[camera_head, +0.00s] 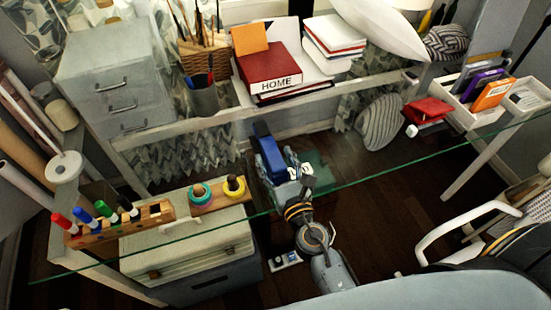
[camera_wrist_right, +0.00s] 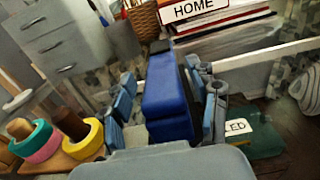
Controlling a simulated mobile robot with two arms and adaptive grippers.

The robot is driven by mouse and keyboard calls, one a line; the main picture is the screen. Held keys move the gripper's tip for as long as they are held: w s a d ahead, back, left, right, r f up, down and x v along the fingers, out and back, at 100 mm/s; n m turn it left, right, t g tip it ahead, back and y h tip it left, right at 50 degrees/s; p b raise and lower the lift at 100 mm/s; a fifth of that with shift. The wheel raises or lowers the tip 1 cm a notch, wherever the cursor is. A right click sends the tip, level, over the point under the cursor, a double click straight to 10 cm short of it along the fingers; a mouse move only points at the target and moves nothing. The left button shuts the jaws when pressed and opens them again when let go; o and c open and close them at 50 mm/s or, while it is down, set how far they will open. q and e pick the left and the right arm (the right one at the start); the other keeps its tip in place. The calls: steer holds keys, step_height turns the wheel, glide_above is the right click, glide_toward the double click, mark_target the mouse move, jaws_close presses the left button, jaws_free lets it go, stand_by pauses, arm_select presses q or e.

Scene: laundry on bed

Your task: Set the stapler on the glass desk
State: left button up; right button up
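The blue stapler (camera_head: 268,155) is between the fingers of my right gripper (camera_head: 283,178), over the middle of the glass desk (camera_head: 375,165). In the right wrist view the stapler (camera_wrist_right: 168,98) fills the space between the two finger pads, its long side pointing away from the palm. It looks gripped; contact at the left pad is hard to make out. The desk top is clear glass with a green front edge, and I cannot tell whether the stapler touches it. My left gripper is not in view.
A wooden marker holder (camera_head: 115,228) and tape rolls (camera_head: 234,187) stand left. Behind are a grey drawer unit (camera_head: 115,85), a pen cup (camera_head: 203,97) and a red HOME book (camera_head: 270,75). A white organizer (camera_head: 465,118) is at right. The glass right of the gripper looks clear.

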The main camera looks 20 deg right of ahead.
steer(key=shift+r, duration=0.1)
steer(key=s+b, duration=0.5)
steer(key=s, duration=0.7)
steer(key=shift+d, duration=0.2)
